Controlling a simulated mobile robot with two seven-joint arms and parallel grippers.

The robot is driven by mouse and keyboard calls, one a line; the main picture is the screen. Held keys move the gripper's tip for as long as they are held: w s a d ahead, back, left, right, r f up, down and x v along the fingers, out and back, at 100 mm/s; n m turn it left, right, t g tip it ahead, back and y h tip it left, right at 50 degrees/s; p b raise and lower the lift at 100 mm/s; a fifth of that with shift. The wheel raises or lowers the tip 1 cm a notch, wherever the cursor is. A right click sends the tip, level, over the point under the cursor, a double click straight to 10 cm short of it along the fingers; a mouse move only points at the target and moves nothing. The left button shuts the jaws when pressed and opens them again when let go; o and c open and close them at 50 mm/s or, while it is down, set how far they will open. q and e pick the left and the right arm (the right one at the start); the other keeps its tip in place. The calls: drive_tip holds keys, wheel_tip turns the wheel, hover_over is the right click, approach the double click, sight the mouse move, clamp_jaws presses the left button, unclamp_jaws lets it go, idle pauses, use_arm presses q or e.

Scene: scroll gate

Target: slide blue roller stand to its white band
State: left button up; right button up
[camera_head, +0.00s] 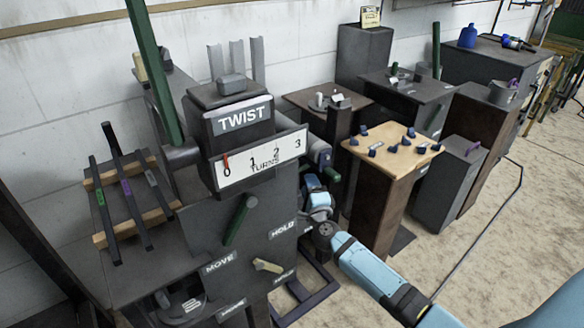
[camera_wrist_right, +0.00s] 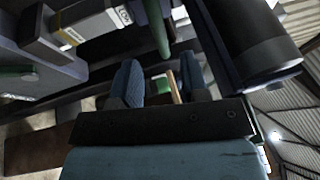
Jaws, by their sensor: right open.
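A roller with a bluish end (camera_head: 325,158) sticks out at the right side of the TWIST machine (camera_head: 240,118); I take it to be part of the blue roller stand. A dark bluish foot frame (camera_head: 312,298) shows low on the floor, partly hidden by the machine. My right gripper (camera_head: 312,185) is just below the roller, close to the machine's side; contact cannot be told. In the right wrist view its two blue fingers (camera_wrist_right: 160,78) are apart, with a tan stick (camera_wrist_right: 173,88) seen between or beyond them. I cannot make out the stand's white band. My left gripper is not in view.
A dark cylinder (camera_wrist_right: 250,45) is close beside the fingers in the wrist view. A rack with dark bars (camera_head: 125,195) is at the left. Open floor (camera_head: 500,230) lies at the right.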

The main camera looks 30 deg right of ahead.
sight(303, 166)
drive_tip(key=b+x, duration=0.1)
drive_tip(key=x, duration=0.5)
drive_tip(key=shift+w+d+b, duration=0.15)
drive_tip(key=shift+w+b, duration=0.1)
drive_tip(key=shift+b, duration=0.1)
drive_tip(key=shift+w+d+r, duration=0.15)
drive_tip(key=shift+w, duration=0.25)
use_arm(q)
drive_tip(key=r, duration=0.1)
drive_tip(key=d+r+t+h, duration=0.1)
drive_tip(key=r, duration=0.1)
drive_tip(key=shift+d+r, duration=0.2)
use_arm(e)
drive_tip(key=shift+c, duration=0.2)
clamp_jaws()
